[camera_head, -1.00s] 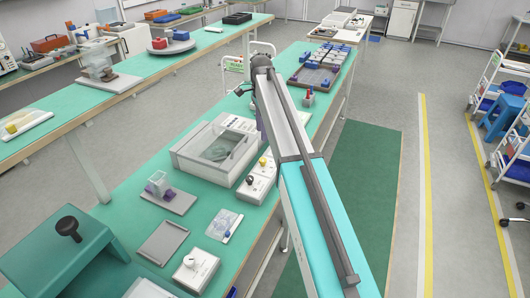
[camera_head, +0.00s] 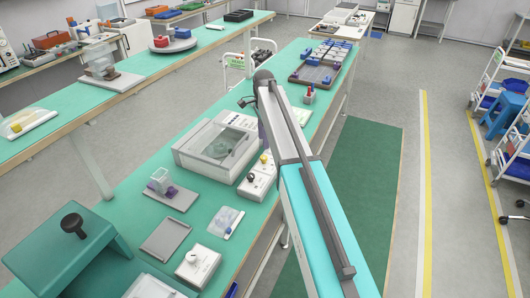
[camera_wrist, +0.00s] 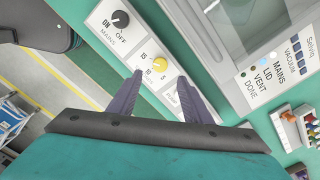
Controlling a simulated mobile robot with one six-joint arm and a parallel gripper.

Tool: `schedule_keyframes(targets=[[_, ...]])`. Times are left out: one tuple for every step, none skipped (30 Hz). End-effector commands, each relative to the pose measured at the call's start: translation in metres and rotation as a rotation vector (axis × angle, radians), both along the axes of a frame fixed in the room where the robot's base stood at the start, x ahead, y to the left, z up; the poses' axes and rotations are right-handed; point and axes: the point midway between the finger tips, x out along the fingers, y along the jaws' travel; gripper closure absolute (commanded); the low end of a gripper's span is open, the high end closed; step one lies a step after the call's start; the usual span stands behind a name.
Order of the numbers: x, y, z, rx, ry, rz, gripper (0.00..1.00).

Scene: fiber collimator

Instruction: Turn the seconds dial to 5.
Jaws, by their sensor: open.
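The seconds dial is a yellow knob (camera_wrist: 159,65) on a white control box (camera_wrist: 107,38), with the marks 15, 10 and 5 around it in the wrist view. Where its pointer stands is too small to tell. The yellow knob also shows in the head view (camera_head: 264,158), on the box beside the vacuum unit. My gripper (camera_wrist: 160,80) is open, its two dark fingers apart on either side of the dial, with the tips just short of it in the picture. Contact is not visible.
A black mains knob (camera_wrist: 120,19) marked ON and OFF sits on the same box. The vacuum unit (camera_wrist: 236,80) with its clear lid stands close by. Small bottles in a rack (camera_wrist: 290,128) are at the right. A flat grey plate (camera_head: 165,238) lies on the green bench.

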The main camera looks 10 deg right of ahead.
Motion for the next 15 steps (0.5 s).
schedule_keyframes(targets=[[-0.001,0.000,-0.005,0.000,0.001,0.000,0.55],[0.000,0.000,-0.009,0.000,0.001,0.000,0.55],[-0.001,0.000,-0.014,0.000,0.002,-0.001,0.55],[-0.001,0.000,-0.017,0.000,0.002,-0.001,0.55],[0.000,-0.001,-0.020,0.000,0.001,-0.001,0.55],[0.000,-0.001,-0.025,0.000,0.001,-0.001,0.55],[-0.001,-0.001,-0.029,0.000,0.001,-0.001,0.55],[-0.001,-0.001,-0.032,0.000,0.002,-0.001,0.55],[0.000,-0.001,-0.037,0.000,0.002,-0.001,0.55],[0.000,-0.001,-0.040,0.000,0.001,-0.001,0.55],[0.000,-0.001,-0.044,0.000,0.001,-0.001,0.55],[0.000,-0.001,-0.048,0.000,0.001,-0.001,0.55],[0.000,-0.001,-0.052,0.000,0.002,-0.001,0.55],[-0.001,-0.001,-0.055,0.000,0.002,-0.001,0.55],[-0.001,-0.001,-0.059,0.000,0.001,-0.001,0.55]])
